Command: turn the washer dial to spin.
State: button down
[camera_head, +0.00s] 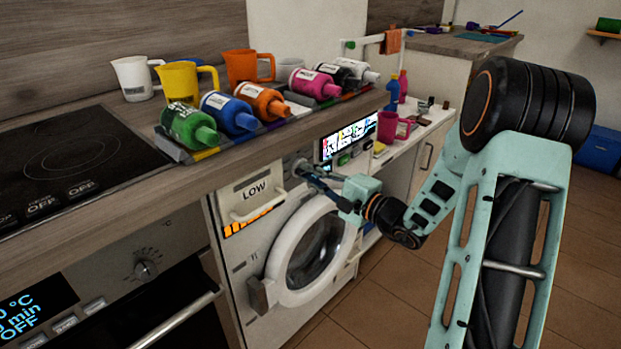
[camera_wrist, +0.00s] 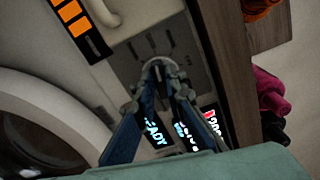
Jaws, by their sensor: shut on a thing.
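The white washer (camera_head: 240,262) stands under the wooden counter. Its grey dial (camera_head: 300,165) is on the upper front panel, between the drawer marked LOW and the lit display (camera_head: 349,137). My gripper (camera_head: 307,173) reaches the dial from the right, its blue fingers shut on it. In the wrist view, the dial (camera_wrist: 160,70) shows between the two fingertips (camera_wrist: 158,90), with tick marks on the panel around it. The fingers partly cover the display (camera_wrist: 185,135), where "READY" can be read. I cannot read which setting the dial points to.
The round washer door (camera_head: 278,262) is just below my gripper. The counter edge (camera_head: 290,146) overhangs the panel, with several coloured bottles (camera_head: 230,112) and mugs on it. An oven (camera_head: 120,285) is at left. The tiled floor (camera_head: 390,300) at right is clear.

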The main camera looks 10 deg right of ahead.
dwell(0.3)
jog(key=c, duration=2)
grip_release()
jog(key=v, duration=1.2)
